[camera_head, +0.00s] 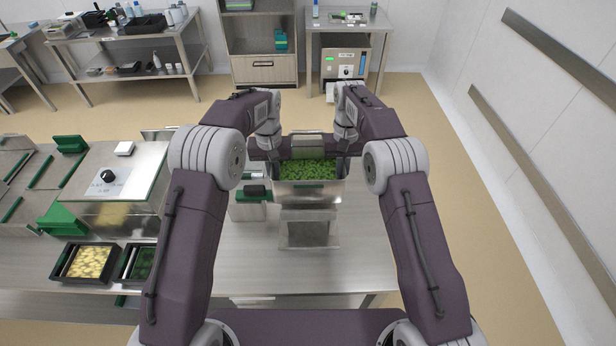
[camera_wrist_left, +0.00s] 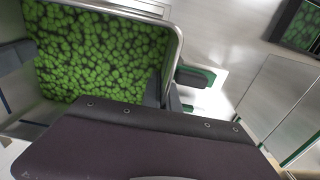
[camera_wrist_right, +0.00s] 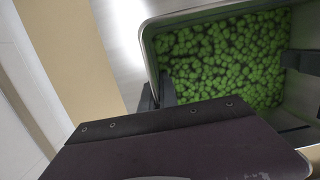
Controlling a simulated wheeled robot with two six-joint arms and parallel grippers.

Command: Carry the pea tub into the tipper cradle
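The pea tub (camera_head: 322,190), an open metal tub full of green peas, is between my two grippers in the head view. My left gripper (camera_wrist_left: 164,92) has one finger inside and one outside the tub's rim, pinching one side wall. My right gripper (camera_wrist_right: 156,94) pinches the opposite wall the same way. The tub looks level, with the peas inside. A metal frame with a grey panel (camera_head: 308,234) shows just in front of and below the tub; it may be part of the tipper cradle. Whether the tub touches it is hidden.
The sealer machine (camera_head: 125,180) and black trays, one with yellow pieces (camera_head: 88,262), are further left. The steel table is bare at the front right (camera_head: 360,265).

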